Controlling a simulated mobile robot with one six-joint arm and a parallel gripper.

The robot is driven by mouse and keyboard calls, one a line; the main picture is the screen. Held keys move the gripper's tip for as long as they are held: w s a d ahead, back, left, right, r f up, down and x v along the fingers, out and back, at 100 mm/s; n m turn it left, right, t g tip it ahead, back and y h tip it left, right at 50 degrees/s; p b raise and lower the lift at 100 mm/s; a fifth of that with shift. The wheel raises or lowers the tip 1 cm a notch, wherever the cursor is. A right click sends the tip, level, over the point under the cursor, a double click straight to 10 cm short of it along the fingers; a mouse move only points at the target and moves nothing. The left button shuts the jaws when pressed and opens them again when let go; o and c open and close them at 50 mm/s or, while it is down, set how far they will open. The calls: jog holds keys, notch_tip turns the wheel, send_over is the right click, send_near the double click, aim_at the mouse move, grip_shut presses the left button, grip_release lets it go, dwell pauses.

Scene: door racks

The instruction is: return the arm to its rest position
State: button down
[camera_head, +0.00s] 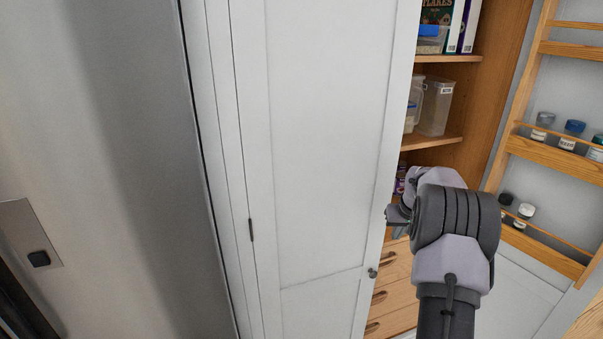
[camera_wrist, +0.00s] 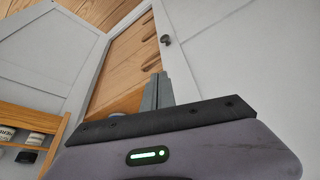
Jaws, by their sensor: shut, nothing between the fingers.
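My gripper (camera_wrist: 158,88) is shut and empty, with its two grey fingers together in the wrist view. In the head view my gripper (camera_head: 393,214) is at the end of my bent arm, near the free edge of a white cabinet door (camera_head: 320,140). From this view I cannot tell whether it touches the door. My arm stands in front of the open cupboard and hides part of its lower shelves. The door's round knob (camera_head: 372,273) is below and left of the gripper, and the knob also shows in the wrist view (camera_wrist: 166,40).
Wooden drawers (camera_head: 392,290) lie low in the cupboard. A shelf (camera_head: 440,142) holds clear containers (camera_head: 436,107). At right, a second door carries wooden racks (camera_head: 560,155) with several small jars (camera_head: 541,124).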

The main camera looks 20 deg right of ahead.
jog(key=s+a+r+b, duration=0.2)
jog(key=a+r, duration=0.2)
jog(key=a, duration=0.6)
jog(key=s+a+r+t+y+b, duration=0.15)
jog(key=a+r, duration=0.25)
jog(key=a, duration=0.5)
jog(key=s+a+r+b, duration=0.25)
jog(key=a+r, duration=0.25)
jog(key=a, duration=0.5)
jog(key=s+a+f+y+b, duration=0.1)
jog(key=s+a+f+b, duration=0.1)
jog(key=s+a, duration=0.7)
jog(key=s+a+f+n+y+b, duration=0.1)
jog(key=s+a+f+b, duration=0.2)
jog(key=s+a, duration=0.6)
jog(key=s+f, duration=0.2)
jog(key=s, duration=0.2)
jog(key=shift+s+a+f, duration=0.2)
jog(key=shift+f, duration=0.05)
